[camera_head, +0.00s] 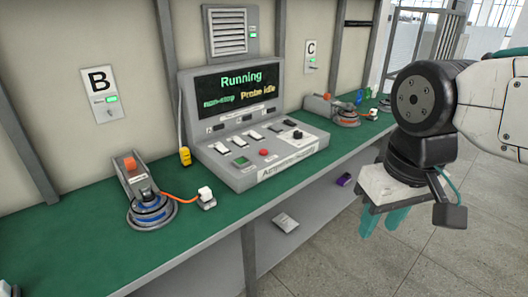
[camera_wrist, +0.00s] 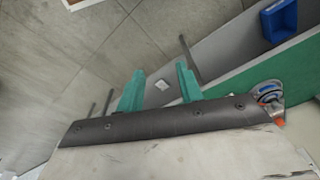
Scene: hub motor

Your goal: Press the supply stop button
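A grey control console (camera_head: 225,168) stands on the green bench against the wall. Its sloped panel has a round red button (camera_head: 263,152), a square green button (camera_head: 241,161), several switches and a black knob (camera_head: 297,134). I cannot read which button is labelled supply stop. The console's screen (camera_head: 235,82) reads "Running" and "Probe idle". My gripper (camera_head: 383,219) hangs right of the console, in front of the bench edge, pointing down. Its teal fingers are apart and empty, as the wrist view (camera_wrist: 159,74) also shows. The console is not recognisable in the wrist view.
A motor fixture (camera_head: 150,208) with an orange cable stands left of the console. Another fixture (camera_head: 345,117) stands to the right. The green bench top (camera_head: 85,240) has bare stretches. A lower shelf holds a white packet (camera_head: 285,222). A blue bin (camera_wrist: 280,20) shows in the wrist view.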

